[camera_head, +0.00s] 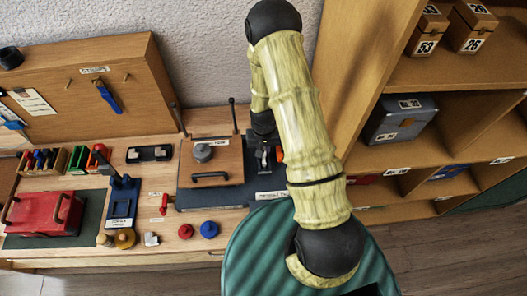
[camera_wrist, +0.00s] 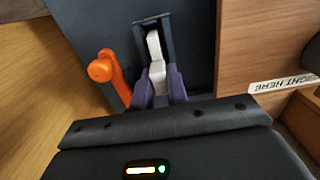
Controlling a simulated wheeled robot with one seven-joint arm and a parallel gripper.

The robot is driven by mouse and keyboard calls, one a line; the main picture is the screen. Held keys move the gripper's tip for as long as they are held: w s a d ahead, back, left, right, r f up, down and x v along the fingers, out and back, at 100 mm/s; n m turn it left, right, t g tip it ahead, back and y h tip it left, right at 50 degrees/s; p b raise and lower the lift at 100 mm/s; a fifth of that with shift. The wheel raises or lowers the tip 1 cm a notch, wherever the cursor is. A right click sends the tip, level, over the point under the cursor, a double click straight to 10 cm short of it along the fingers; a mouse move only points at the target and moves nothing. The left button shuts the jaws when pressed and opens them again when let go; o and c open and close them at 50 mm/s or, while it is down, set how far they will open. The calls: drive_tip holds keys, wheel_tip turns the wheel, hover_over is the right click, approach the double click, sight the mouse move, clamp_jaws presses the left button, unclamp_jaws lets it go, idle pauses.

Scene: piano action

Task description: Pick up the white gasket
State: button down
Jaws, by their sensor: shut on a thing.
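In the wrist view, a narrow white piece, which I take as the white gasket (camera_wrist: 158,72), lies between the two purple fingertips of my gripper (camera_wrist: 160,88). The fingers are closed on its near part. Its far part reaches into a dark upright holder or frame (camera_wrist: 140,38); I cannot tell whether it touches the frame. In the head view, my gripper (camera_head: 264,158) is small and partly hidden by my arm, above the dark mat at the right end of the bench. The gasket is not clear there.
An orange lever or handle (camera_wrist: 104,70) stands just left of the fingers in the wrist view. A wooden box with a black handle (camera_head: 211,160) is left of my gripper in the head view. A wooden shelf unit (camera_head: 360,75) closes off the right side.

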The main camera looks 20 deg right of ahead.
wheel_tip(320, 180, up, 10)
drive_tip(key=b, duration=0.3)
drive_tip(key=shift+f, duration=0.15)
drive_tip(key=shift+f, duration=0.1)
idle(0.6)
